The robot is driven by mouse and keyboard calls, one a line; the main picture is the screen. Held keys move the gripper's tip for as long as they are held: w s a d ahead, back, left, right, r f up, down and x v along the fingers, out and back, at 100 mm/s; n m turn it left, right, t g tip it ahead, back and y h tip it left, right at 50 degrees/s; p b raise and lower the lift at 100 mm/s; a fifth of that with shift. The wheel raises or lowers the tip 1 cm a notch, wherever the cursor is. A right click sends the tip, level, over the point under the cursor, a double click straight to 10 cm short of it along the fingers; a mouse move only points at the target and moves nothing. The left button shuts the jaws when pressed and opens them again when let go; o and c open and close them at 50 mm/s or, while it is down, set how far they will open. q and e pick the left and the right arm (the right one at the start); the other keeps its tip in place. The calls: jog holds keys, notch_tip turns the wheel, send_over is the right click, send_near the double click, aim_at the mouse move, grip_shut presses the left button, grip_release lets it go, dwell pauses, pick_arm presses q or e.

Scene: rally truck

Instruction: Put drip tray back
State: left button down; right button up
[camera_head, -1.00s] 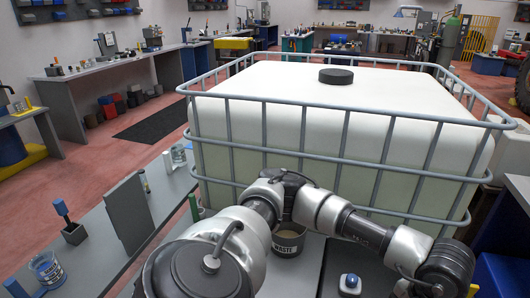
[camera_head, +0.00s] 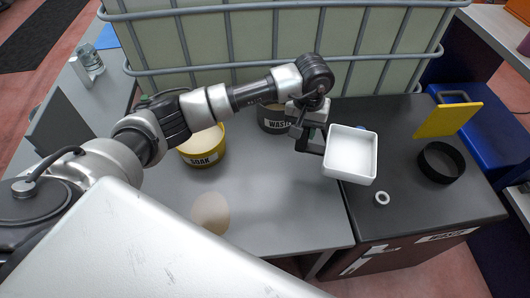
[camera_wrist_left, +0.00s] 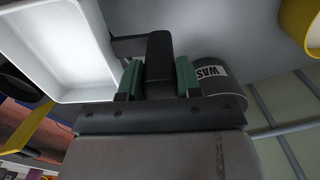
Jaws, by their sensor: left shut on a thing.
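The drip tray is a white, square, shallow tray (camera_head: 351,154) with a dark handle on its left side. The tray looks empty and tilted in the head view. In the left wrist view the tray (camera_wrist_left: 62,50) fills the upper left. The dark handle (camera_wrist_left: 160,62) sits between the green finger pads there. My right gripper is out of view.
A yellow SOAK tub (camera_head: 202,148) and a grey WASTE tub (camera_head: 273,119) stand on the grey bench (camera_head: 270,205). A caged tank stands behind.

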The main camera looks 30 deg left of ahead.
pick_arm(q)
jog(key=s+a+f, duration=0.1)
jog(key=a+f, duration=0.2)
jog(key=s+a+f+p, duration=0.1)
jog(key=a+f, duration=0.2)
jog(key=s+a+f, duration=0.2)
jog(key=a+f, duration=0.1)
jog(key=shift+w+f, duration=0.15)
jog(key=shift+f, duration=0.25)
jog(key=shift+f, duration=0.2)
jog(key=c, duration=0.9)
grip_release()
jog(key=shift+o, duration=0.6)
jog(key=shift+r, duration=0.15)
